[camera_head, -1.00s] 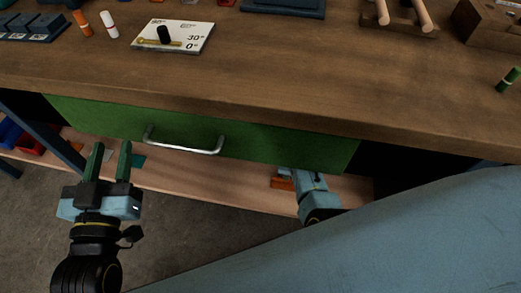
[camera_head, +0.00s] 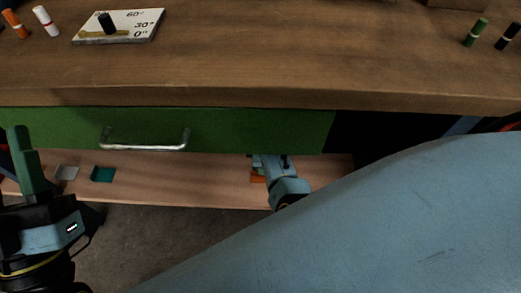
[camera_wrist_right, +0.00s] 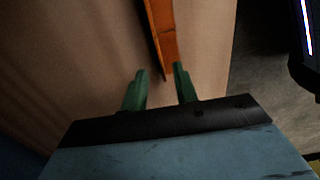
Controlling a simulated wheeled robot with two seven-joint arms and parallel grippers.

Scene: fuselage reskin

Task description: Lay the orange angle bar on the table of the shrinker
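The orange angle bar (camera_wrist_right: 162,35) lies on the wooden lower shelf. In the right wrist view its near end is just ahead of my right gripper (camera_wrist_right: 160,78), whose two green fingers are apart and empty. A small orange part of the bar (camera_head: 258,179) shows in the head view beside my right gripper, whose fingers are hidden there under the bench. My left gripper (camera_head: 22,160) is at the left edge, far from the bar; one green finger shows clearly, so its opening cannot be judged. I do not see the shrinker.
A wooden workbench (camera_head: 250,65) with a green drawer (camera_head: 235,132) and metal handle (camera_head: 145,145) overhangs the shelf (camera_head: 190,185). An angle gauge plate (camera_head: 140,22) and several markers lie on top. Small grey and teal pieces (camera_head: 103,174) lie on the shelf.

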